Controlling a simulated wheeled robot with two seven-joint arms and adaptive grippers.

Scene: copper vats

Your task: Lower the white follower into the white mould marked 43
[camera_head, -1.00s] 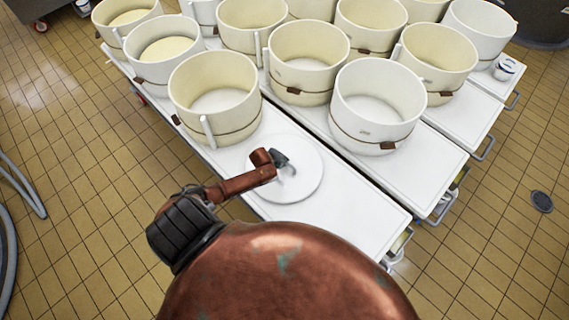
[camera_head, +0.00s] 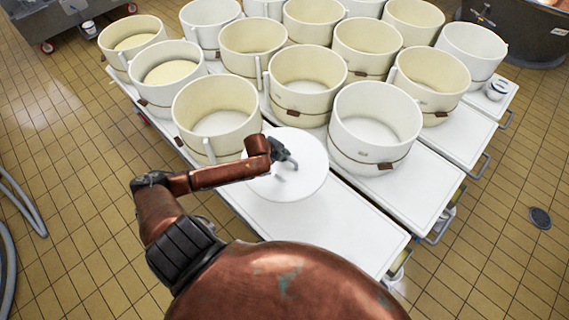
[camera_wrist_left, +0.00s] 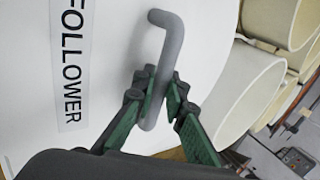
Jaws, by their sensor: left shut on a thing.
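The white follower (camera_head: 305,183) is a flat round disc with a grey bent handle (camera_wrist_left: 168,55). My left gripper (camera_head: 284,158) is shut on the handle and holds the disc over the white table. In the left wrist view, the fingers (camera_wrist_left: 160,112) close around the handle, beside a label reading FOLLOWER (camera_wrist_left: 70,60). A white mould (camera_head: 375,150) with a brown band stands just right of the disc. No number can be read on any mould, so I cannot tell which is marked 43. My right gripper is not in view.
Several cream and white moulds stand close together behind, including a cream mould (camera_head: 217,120) just behind and left of the disc. The front of the white table (camera_head: 350,225) is clear.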

